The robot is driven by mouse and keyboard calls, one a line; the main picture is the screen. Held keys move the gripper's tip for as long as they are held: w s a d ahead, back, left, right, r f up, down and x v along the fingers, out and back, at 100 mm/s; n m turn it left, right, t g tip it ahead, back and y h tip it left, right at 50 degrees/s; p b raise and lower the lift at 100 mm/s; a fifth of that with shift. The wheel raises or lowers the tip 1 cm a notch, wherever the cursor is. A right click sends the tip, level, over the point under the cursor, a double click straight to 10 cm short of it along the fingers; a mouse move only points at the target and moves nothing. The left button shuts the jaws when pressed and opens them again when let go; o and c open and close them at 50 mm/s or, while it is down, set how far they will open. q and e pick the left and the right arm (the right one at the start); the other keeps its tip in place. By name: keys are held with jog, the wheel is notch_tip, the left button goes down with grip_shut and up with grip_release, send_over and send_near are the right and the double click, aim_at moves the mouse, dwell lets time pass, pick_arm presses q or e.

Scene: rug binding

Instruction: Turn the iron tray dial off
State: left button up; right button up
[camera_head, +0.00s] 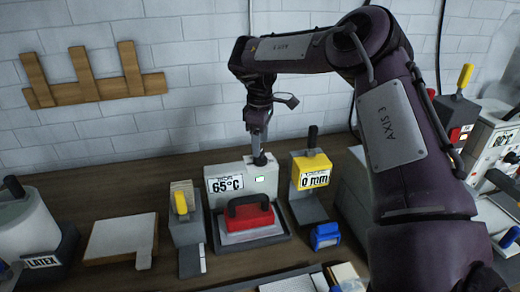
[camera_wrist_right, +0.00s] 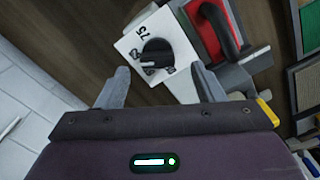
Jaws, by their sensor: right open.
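The iron tray unit (camera_head: 243,172) is a pale box with a 65°C label and a lit green light. Its black dial (camera_head: 260,159) is on top, and the right wrist view shows the dial knob (camera_wrist_right: 155,55) on a white plate with number marks, one reading 75. A red iron (camera_head: 250,216) with a black handle rests on the tray (camera_head: 270,237) in front. My right gripper (camera_head: 259,150) points down at the dial. In the right wrist view its open fingers (camera_wrist_right: 164,87) lie either side of the knob's near side; contact cannot be told. My left gripper is out of view.
Left of the unit is a grey holder with a yellow handle (camera_head: 181,203). Right of it stands a yellow-topped 0 mm device (camera_head: 312,168) with a blue block (camera_head: 325,236) in front. A white board (camera_head: 120,238) and a LATEX pot (camera_head: 32,225) are farther left.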

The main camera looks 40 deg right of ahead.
aim_at(260, 158)
notch_tip(260, 158, down, 3)
jog(key=shift+w+d+f+p, duration=0.1)
jog(key=shift+d+f+p, duration=0.1)
jog(key=shift+p, duration=0.15)
jog(key=shift+a+f, duration=0.1)
jog(key=shift+f, duration=0.1)
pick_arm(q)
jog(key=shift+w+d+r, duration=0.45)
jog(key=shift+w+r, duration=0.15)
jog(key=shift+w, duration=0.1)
pick_arm(e)
jog(key=c, duration=1)
